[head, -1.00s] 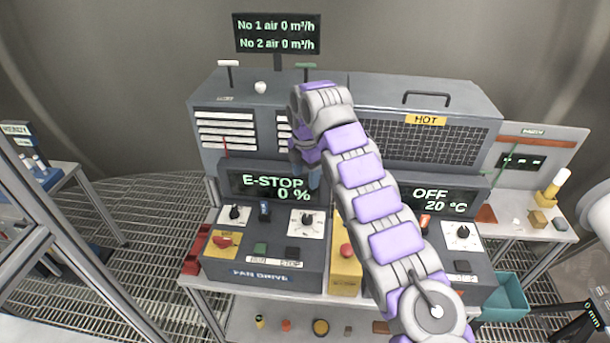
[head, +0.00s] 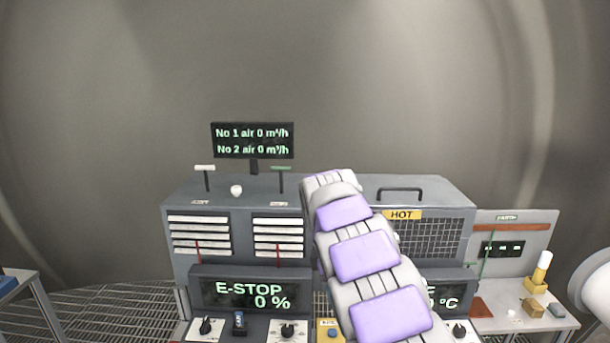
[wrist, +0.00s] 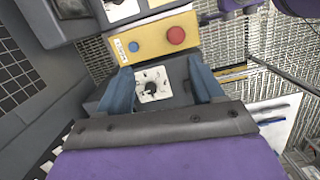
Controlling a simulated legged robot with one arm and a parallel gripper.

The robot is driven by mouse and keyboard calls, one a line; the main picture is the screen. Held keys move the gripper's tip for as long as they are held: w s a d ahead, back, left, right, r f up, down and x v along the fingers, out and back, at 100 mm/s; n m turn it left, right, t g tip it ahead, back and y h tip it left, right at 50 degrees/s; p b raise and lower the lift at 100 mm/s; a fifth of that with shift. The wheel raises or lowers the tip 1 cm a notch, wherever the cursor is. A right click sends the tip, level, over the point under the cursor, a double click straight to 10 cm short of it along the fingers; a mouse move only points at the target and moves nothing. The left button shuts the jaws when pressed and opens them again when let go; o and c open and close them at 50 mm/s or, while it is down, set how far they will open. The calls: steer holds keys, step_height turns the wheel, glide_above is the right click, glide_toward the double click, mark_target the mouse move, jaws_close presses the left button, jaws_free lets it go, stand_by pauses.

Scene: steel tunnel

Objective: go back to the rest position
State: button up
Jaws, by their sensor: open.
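My arm rises from the lower right in the head view and bends over in front of the machine; its gripper is hidden there. In the wrist view my gripper (wrist: 160,90) is open, with two blue fingers apart and nothing held between them. Beyond the fingers, a white dial plate with a black knob (wrist: 152,86) shows between them. A yellow box with a red button (wrist: 176,35) and a blue button (wrist: 133,46) lies past the fingertips. I cannot tell whether the fingers touch anything.
The grey machine (head: 186,272) fills the middle, with an E-STOP 0 % display (head: 249,295) and a HOT label (head: 403,214). A sign (head: 252,140) reads zero air. A side table (head: 500,325) stands right, another (head: 38,285) left.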

steer(key=s+d+m+b, duration=0.2)
steer(key=s+d+m, duration=0.3)
steer(key=s, duration=0.5)
steer(key=s+d+f+m+y+b, duration=0.1)
steer(key=s+f+m+b, duration=0.2)
steer(key=s, duration=1.3)
steer(key=s+f+m+g+y+b, duration=0.1)
steer(key=s+f+m+b, duration=0.2)
steer(key=s+f+m, duration=0.5)
steer(key=s+f, duration=0.2)
steer(key=s, duration=0.7)
steer(key=shift+d+f+b, duration=0.25)
steer(key=shift+d+b, duration=0.15)
